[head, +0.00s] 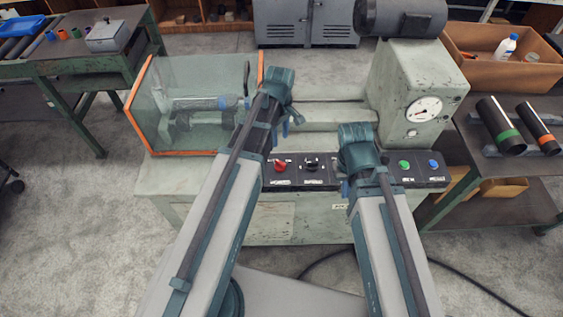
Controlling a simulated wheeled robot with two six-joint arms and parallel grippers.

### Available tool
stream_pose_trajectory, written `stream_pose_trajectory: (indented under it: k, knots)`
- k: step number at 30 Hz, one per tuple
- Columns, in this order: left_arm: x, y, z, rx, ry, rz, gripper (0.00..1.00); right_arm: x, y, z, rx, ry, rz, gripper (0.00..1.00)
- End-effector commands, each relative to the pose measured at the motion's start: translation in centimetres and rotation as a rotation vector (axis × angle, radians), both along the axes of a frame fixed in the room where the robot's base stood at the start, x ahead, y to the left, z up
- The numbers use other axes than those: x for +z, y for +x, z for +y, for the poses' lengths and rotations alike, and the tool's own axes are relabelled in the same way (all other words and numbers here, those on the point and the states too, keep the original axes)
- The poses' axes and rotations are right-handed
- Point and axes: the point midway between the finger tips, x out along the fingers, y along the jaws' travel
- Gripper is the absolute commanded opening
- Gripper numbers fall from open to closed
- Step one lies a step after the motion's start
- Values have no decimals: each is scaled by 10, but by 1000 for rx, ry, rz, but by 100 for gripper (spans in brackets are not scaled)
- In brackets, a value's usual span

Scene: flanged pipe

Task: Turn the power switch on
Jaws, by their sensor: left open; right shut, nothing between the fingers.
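The machine's black control panel (330,184) faces me and carries a red knob (281,167), a black rotary switch (312,163), a green button (404,165) and a blue button (434,164). The labels are too small to read, so I cannot tell which one is the power switch. My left gripper (285,131) is open and empty, above and behind the red knob, apart from it. My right gripper (345,188) is shut and empty at the panel, between the black switch and the green button. My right arm hides that part of the panel.
A clear guard box (185,125) with orange edges stands on the machine's left. A gauge (424,109) is on the upright housing at right. A side bench holds dark pipes (500,126) with coloured bands. A cardboard box (485,45) sits behind. A cable (470,280) crosses the floor.

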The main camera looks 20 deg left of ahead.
Motion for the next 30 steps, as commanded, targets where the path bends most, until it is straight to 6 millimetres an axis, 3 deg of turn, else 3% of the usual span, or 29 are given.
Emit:
stream_pose_trajectory:
  k: [8,30]
  knots:
    - [-27,0,0,-2,0,0,45,-28,0,0,-1,0,0,0]
    - [-129,0,0,-3,0,0,45,-129,0,0,-1,0,0,0]
